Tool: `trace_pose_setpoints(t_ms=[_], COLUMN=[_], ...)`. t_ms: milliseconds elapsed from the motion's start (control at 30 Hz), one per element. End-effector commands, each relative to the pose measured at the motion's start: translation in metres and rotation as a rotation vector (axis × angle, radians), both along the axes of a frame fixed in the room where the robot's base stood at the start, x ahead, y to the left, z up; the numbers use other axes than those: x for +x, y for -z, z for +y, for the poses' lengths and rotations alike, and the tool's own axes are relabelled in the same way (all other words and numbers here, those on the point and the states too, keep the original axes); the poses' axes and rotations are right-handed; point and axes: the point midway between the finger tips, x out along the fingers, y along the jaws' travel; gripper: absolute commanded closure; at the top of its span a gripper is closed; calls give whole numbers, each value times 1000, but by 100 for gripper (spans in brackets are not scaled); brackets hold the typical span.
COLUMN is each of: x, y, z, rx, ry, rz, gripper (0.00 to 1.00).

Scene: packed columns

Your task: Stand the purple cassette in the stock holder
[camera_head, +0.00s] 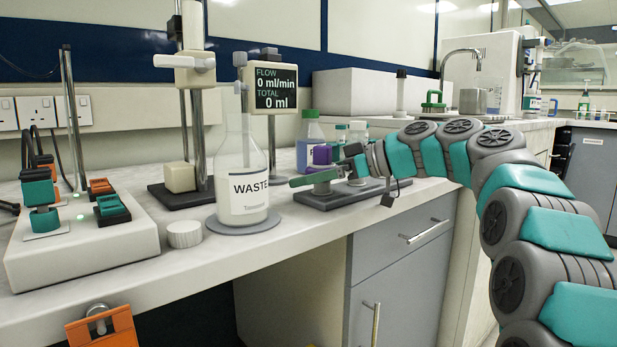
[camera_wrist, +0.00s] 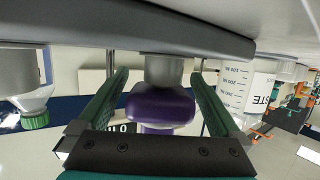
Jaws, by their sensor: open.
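The purple cassette (camera_head: 322,154) shows in the head view just above my gripper's near finger. In the wrist view, which is upside down, the purple cassette (camera_wrist: 160,106) is at the end of a short grey post and lies between my fingers, with gaps on both sides. My gripper (camera_wrist: 158,76) is open, and it also shows in the head view (camera_head: 308,178), level with the post. The post rises from a dark grey base (camera_head: 318,201), which shows in the wrist view (camera_wrist: 130,28) too. I cannot tell which part is the stock holder.
A WASTE bottle (camera_head: 247,190) stands left of my gripper, close to it. A stand with a flow display (camera_head: 274,90) and capped bottles (camera_head: 311,131) are behind. A white box (camera_head: 80,240) with teal and orange parts is at left. The bench's front edge runs below.

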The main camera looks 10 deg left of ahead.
Motion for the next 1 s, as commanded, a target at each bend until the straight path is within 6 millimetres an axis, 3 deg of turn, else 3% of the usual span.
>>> trace_pose_setpoints(t_ms=[467,1000], x=[-8,-9], y=[-20,-20], z=[-64,-67], rx=[1,0], ry=[2,0], rz=[0,1], gripper=[0,0])
